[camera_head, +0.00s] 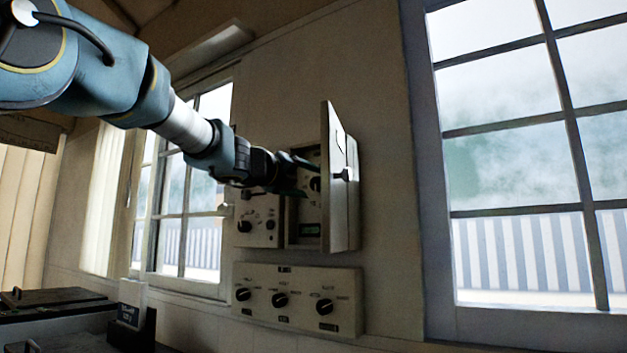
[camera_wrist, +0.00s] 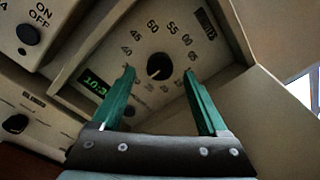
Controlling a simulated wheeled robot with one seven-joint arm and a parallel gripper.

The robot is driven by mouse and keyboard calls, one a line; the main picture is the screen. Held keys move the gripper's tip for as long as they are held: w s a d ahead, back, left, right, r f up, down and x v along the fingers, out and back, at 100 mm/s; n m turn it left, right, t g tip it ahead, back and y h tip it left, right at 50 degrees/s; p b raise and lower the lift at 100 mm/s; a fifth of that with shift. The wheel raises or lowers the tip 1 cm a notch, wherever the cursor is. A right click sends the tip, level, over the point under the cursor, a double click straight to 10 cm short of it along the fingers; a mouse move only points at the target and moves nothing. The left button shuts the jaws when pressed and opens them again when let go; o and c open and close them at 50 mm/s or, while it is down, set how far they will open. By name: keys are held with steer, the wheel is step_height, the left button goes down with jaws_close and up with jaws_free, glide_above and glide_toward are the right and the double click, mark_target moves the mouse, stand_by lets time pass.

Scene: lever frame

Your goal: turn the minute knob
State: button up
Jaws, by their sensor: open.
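The minute knob (camera_wrist: 158,66) is a small black knob on a cream dial face marked with numbers such as 45, 50 and 55. It sits inside an open wall box; in the head view the knob (camera_head: 315,184) shows in part beside my gripper. My gripper (camera_wrist: 160,80) has two green fingers, spread apart, one on each side of the knob in the wrist view. The fingers hold nothing, and I cannot tell how far their tips are from the dial. In the head view my gripper (camera_head: 298,176) reaches into the box opening.
The box's door (camera_head: 341,180) stands open to the right of my gripper. A green digital display (camera_wrist: 95,88) is beside the dial. A panel with an ON/OFF button (camera_wrist: 28,34) is on the left, and a panel with three knobs (camera_head: 300,275) is below. Windows flank the wall.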

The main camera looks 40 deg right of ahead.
mark_target(315, 184)
steer(key=shift+p+x, duration=0.35)
steer(key=shift+x, duration=1.3)
jaws_close()
